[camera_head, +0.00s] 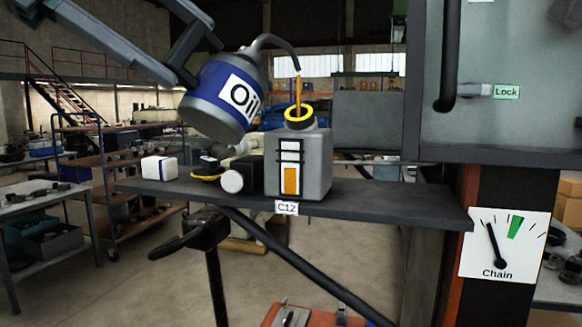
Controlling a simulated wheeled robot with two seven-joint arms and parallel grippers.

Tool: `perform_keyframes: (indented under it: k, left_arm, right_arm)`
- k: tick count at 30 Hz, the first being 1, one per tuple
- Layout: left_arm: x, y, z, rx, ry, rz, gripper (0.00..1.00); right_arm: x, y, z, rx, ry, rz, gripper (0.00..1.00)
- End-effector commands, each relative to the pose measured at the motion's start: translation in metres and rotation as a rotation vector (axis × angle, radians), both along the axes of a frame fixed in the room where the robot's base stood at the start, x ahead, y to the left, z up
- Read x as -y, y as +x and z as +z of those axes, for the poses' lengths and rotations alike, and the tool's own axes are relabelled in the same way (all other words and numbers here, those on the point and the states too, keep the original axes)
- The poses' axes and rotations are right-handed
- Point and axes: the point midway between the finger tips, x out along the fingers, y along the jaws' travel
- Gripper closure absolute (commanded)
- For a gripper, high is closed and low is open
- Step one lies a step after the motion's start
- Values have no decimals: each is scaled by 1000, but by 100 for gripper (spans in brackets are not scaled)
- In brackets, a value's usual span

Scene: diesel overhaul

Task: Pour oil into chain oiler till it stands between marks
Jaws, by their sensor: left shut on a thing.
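My left gripper (196,58) is shut on the blue and grey oil can (217,100), labelled "Oil". The can is tilted to the right, its curved spout above the chain oiler. A thin amber stream (298,92) runs from the spout into the yellow-rimmed opening (299,115). The grey chain oiler (317,165) stands upright on the dark shelf, above a "C12" tag (287,208). Amber oil (290,181) fills the lower part of its sight window. Its top appears just below the dark marks, but the marks are small. My right gripper is not in view.
The shelf (390,207) also holds a white box (159,168), a black cap with yellow rim (207,174) and a dark, white-ended cylinder (232,181). The "Chain" gauge (502,246) has its needle left of the green band. A grey cabinet (510,118) stands right.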

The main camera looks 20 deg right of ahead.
Motion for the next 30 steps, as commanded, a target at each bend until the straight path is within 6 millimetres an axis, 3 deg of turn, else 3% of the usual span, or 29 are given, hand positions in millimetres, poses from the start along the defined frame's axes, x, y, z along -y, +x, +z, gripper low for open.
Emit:
perform_keyframes:
  k: [11, 30]
  left_arm:
    - [1, 0, 7, -16, 25, 0, 90]
    - [1, 0, 7, -19, 28, 0, 90]
  right_arm:
    - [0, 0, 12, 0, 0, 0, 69]
    - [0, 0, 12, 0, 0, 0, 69]
